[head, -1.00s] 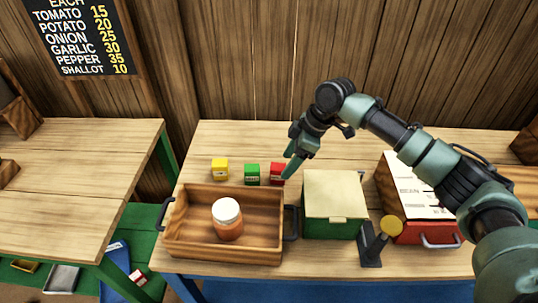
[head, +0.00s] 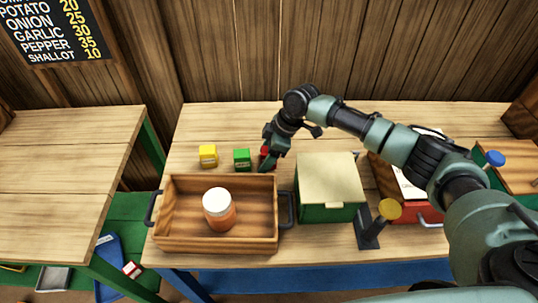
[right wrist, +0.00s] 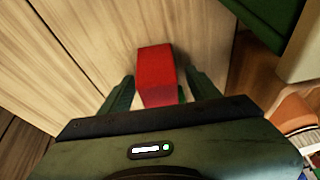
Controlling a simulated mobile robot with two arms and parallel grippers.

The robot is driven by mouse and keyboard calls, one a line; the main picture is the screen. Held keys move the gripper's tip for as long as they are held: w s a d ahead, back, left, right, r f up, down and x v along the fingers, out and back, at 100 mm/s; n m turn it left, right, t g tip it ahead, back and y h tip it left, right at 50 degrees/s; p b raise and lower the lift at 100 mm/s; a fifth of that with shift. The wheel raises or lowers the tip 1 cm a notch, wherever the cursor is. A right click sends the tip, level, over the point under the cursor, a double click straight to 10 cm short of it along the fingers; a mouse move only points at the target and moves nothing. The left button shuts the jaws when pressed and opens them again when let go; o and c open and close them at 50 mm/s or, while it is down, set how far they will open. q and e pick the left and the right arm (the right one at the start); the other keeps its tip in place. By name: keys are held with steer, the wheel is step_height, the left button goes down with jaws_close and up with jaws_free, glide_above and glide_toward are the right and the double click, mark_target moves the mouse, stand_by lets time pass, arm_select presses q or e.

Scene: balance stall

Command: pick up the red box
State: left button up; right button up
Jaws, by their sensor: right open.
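The red box (right wrist: 156,68) stands on the table between the two open fingers of my right gripper (right wrist: 158,92) in the right wrist view. A gap shows on each side of the box, so the fingers do not seem to press on it. In the head view my right gripper (head: 268,162) comes down over the red box (head: 264,151), and it hides most of the box. My left gripper is not in view.
A green box (head: 242,160) and a yellow box (head: 208,156) stand to the left. A wooden tray (head: 265,243) with an orange, white-lidded jar (head: 219,209) is in front. A green lidded case (head: 328,212) stands to the right, near a yellow-topped stand (head: 388,210).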

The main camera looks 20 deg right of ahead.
jaws_close()
